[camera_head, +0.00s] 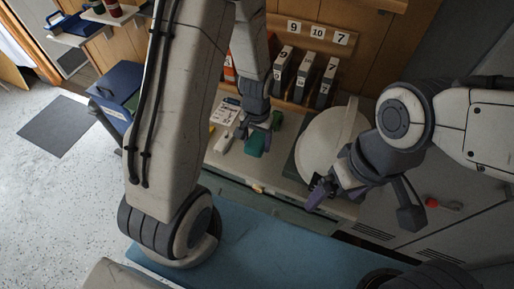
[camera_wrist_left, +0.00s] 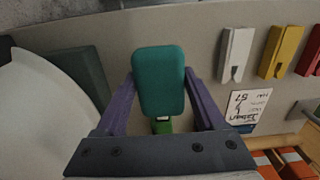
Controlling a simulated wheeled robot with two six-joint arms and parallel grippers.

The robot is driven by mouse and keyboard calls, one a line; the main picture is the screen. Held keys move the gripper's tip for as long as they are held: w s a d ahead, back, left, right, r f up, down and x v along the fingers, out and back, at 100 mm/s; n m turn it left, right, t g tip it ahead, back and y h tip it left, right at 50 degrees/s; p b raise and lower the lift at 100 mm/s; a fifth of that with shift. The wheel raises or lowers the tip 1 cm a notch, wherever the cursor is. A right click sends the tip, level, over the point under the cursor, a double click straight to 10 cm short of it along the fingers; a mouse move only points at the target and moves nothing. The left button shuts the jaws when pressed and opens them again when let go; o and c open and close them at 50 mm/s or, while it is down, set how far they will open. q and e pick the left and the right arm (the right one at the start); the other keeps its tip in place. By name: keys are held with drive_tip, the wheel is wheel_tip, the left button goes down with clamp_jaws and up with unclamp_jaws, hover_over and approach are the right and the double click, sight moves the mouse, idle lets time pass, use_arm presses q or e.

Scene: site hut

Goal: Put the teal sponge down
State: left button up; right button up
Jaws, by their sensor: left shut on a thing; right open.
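The teal sponge (camera_wrist_left: 160,80) is between the two purple fingers of my left gripper (camera_wrist_left: 160,95) in the left wrist view. My left gripper is shut on it. In the head view the sponge (camera_head: 256,144) shows below my left gripper (camera_head: 258,124), over the pale worktop (camera_head: 232,165). I cannot tell whether the sponge touches the worktop. My right gripper (camera_head: 362,198) is open and empty, in front of a large white round thing (camera_head: 320,145).
A green thing (camera_wrist_left: 161,126) lies behind the sponge. White (camera_wrist_left: 236,50), yellow (camera_wrist_left: 280,50) and red pieces and a lettered card (camera_wrist_left: 246,108) lie nearby. Numbered files (camera_head: 304,75) stand at the back. A blue box (camera_head: 118,88) is at the left.

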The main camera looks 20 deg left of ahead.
use_arm(q)
wheel_tip(320, 180, down, 5)
drive_tip(key=shift+r, duration=0.2)
drive_tip(key=shift+s+f, duration=0.1)
drive_tip(key=shift+f, duration=0.05)
drive_tip(key=o, duration=1.6)
